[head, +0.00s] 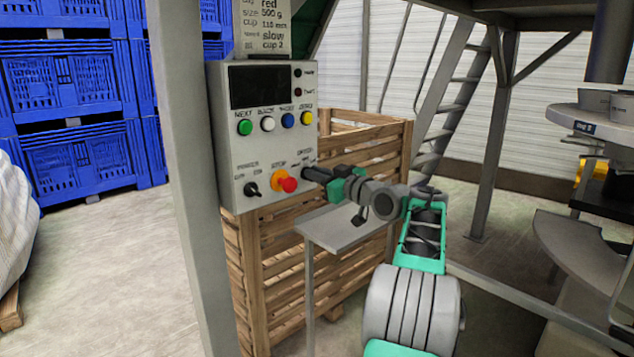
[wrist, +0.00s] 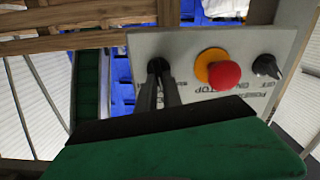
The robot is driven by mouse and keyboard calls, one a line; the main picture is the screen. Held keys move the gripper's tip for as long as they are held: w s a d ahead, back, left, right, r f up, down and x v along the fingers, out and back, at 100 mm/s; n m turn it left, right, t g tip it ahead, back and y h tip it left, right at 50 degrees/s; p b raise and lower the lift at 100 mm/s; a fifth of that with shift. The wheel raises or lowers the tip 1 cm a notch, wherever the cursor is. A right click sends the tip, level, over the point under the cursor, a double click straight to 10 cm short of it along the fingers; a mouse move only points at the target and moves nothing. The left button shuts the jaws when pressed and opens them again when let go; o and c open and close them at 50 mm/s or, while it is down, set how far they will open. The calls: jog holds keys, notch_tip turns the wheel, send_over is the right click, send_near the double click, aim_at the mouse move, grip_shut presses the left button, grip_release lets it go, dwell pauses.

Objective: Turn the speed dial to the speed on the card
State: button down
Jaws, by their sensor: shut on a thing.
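The grey control box (head: 240,150) is on a post in the head view, and its panel (wrist: 205,45) also shows in the wrist view, upside down. The card (head: 265,28) above it reads "slow" in its speed row. The speed dial (wrist: 158,65) is a small dark knob at the panel's lower right, beside the red stop button (head: 289,185). My gripper (head: 308,173) reaches in from the right, its dark fingers (wrist: 160,82) shut on the dial. The fingers hide most of the dial, so its pointer setting cannot be read.
The red stop button (wrist: 224,75) on its yellow collar is close beside my fingers. The black power switch (head: 251,189) is further left. Green, white, blue and yellow buttons run above. A small grey shelf (head: 345,232) lies under my wrist, with a wooden crate (head: 250,290) behind.

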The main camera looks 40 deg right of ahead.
jog(key=shift+a+f+n+b, duration=0.1)
jog(key=shift+a+n+b, duration=0.05)
jog(key=shift+n+b, duration=1.6)
jog(key=shift+a+f+n+b, duration=0.1)
jog(key=shift+n+b, duration=1.55)
jog(key=shift+b, duration=0.1)
jog(key=c, duration=1.5)
grip_release()
jog(key=s, duration=0.8)
jog(key=shift+d, duration=0.1)
